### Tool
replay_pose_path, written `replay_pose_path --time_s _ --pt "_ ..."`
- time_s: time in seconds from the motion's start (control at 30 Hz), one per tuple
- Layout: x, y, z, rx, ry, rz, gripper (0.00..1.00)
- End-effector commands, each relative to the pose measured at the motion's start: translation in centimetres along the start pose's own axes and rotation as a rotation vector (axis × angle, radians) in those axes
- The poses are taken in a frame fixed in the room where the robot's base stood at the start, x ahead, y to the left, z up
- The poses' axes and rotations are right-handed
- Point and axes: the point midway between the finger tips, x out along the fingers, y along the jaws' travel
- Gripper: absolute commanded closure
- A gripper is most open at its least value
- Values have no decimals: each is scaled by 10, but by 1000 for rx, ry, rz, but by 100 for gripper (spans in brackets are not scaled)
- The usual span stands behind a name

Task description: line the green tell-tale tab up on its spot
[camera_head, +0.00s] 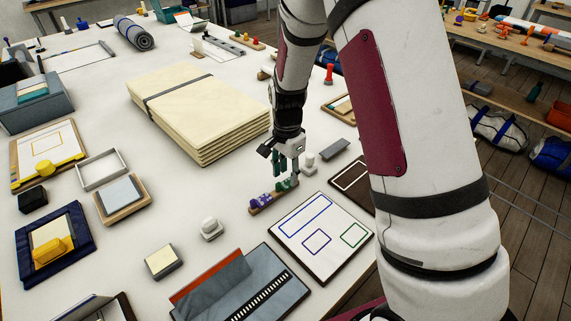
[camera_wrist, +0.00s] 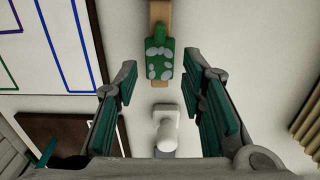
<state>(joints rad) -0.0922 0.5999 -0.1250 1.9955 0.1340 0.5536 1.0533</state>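The green tell-tale tab (camera_head: 286,184) has pale spots and lies on a small wooden strip (camera_head: 254,210) beside a purple tab (camera_head: 262,200). In the wrist view the green tab (camera_wrist: 160,58) is at upper centre, just beyond and between my fingertips. My gripper (camera_head: 281,168) is above the green end of the strip. Its teal-padded fingers (camera_wrist: 170,85) are apart with nothing between them. A white board (camera_head: 335,221) to the right carries blue, purple and green outlines. The green outline (camera_head: 353,235) is empty, near the board's right corner.
A white knobbed block (camera_head: 308,162) stands close to my gripper, and a similar one (camera_head: 210,229) stands left of the strip. A dark board (camera_head: 353,182) lies behind the white board. A stack of cream cloth (camera_head: 195,105) is at back left. A grey pouch (camera_head: 245,287) lies in front.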

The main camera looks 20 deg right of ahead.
Motion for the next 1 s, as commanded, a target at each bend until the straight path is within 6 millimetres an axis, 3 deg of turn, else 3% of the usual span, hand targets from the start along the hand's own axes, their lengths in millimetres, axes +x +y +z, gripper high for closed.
replay_pose_path --time_s 0.17,0.3,0.33,0.57,1.0 --pt "28 -1 0 -1 -1 2 63" --pt "23 0 0 -1 0 0 93" --pt "23 0 0 -1 0 0 94" --pt "21 0 0 -1 0 0 94" --pt "-2 1 0 -1 0 -1 94"
